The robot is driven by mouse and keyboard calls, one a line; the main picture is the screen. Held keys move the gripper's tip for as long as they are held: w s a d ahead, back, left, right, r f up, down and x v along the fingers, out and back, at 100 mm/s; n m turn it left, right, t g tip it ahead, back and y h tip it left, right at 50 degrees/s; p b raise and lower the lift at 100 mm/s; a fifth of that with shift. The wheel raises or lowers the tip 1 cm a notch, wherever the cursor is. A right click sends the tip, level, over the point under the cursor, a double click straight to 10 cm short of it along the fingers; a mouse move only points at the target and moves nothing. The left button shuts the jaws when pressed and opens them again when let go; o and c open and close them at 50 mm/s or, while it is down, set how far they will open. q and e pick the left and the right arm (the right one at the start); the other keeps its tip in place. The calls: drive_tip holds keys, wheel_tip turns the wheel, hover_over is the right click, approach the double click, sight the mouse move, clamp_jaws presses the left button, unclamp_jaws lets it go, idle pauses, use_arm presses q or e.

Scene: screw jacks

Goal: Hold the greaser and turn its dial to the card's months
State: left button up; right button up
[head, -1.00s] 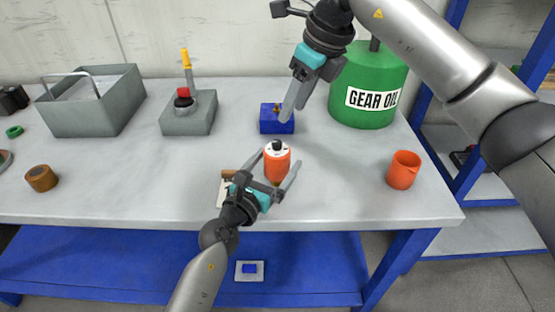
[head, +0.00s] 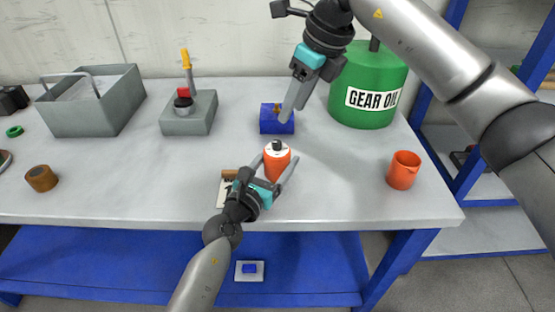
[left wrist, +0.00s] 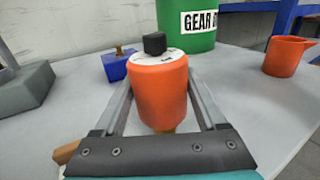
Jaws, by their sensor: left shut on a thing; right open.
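The greaser is an orange cylinder (head: 277,166) with a white top face and a black dial knob (head: 278,145). It stands upright near the front middle of the bench, and it fills the middle of the left wrist view (left wrist: 161,95). My left gripper (head: 277,172) is shut on the greaser's body, one finger on each side. The card (head: 227,190) lies on a wooden holder, partly hidden behind my left gripper; its number cannot be read. My right gripper (head: 292,108) is open and empty, above and behind the greaser, beside the blue block.
A blue block (head: 270,124) with a brass fitting stands behind the greaser. A green gear oil drum (head: 365,112) stands at the back right, an orange cup (head: 403,170) at the right. A grey stand (head: 190,120) and a metal tray (head: 115,112) are left.

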use_arm(q)
clamp_jaws()
idle(0.7)
